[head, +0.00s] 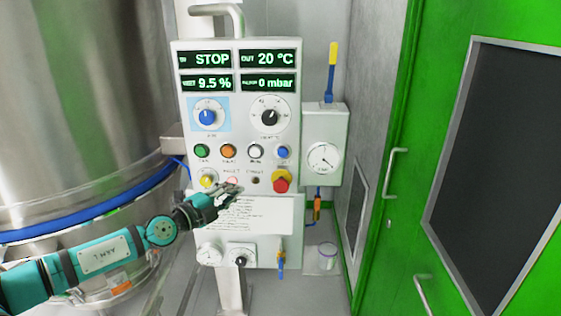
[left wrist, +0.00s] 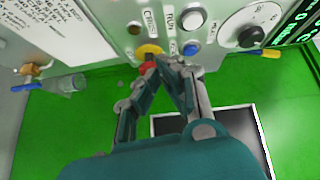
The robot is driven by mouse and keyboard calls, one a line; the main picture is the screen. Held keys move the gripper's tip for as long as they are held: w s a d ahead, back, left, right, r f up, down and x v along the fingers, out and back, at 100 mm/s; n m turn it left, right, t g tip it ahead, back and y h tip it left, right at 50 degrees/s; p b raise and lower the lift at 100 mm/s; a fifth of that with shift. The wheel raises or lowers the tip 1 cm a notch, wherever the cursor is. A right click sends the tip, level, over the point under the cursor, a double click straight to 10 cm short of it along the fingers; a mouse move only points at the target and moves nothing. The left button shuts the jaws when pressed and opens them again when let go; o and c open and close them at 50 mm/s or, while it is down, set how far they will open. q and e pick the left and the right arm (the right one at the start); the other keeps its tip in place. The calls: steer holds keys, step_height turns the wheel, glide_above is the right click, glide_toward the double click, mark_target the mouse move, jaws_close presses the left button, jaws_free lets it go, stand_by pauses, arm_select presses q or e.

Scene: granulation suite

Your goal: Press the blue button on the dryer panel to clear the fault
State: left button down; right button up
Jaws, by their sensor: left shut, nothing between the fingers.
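The dryer panel (head: 238,120) is a pale upright box with displays, knobs and buttons. The blue button (head: 283,152) is at the right end of its button row, above the red emergency stop (head: 281,182) on a yellow base. My left gripper (head: 232,190) is shut and empty, in front of the panel's lower part, left of and below the blue button. In the left wrist view the blue button (left wrist: 191,48) shows just beyond and right of the fingertips (left wrist: 173,63), with the emergency stop (left wrist: 149,62) to their left. They appear apart from the button. My right gripper is out of view.
Green, orange and white buttons share the row; the white button (head: 255,151) is beside the blue one. A gauge box (head: 324,130) stands right of the panel, and a steel vessel (head: 80,90) is at left. A green door (head: 400,240) is at right. The display reads STOP.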

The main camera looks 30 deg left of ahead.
arm_select(q)
steer(key=d+r+m+h, duration=0.2)
steer(key=d+r+m, duration=0.1)
steer(key=d+r, duration=0.2)
steer(key=shift+w+d+h, duration=0.15)
steer(key=shift+d+h, duration=0.25)
steer(key=shift+d, duration=0.05)
steer(key=shift+w+r, duration=0.1)
steer(key=p, duration=0.5)
glide_toward(283, 152)
steer(key=w+d, duration=0.3)
steer(key=d, duration=0.3)
steer(key=w+a+b, duration=0.1)
steer(key=b, duration=0.1)
steer(key=w+a+f+b, duration=0.1)
steer(key=w+b, duration=0.1)
steer(key=b, duration=0.1)
steer(key=shift+w+a, duration=0.1)
steer(key=shift+a, duration=0.05)
steer(key=shift+w+r, duration=0.1)
steer(key=shift+r, duration=0.05)
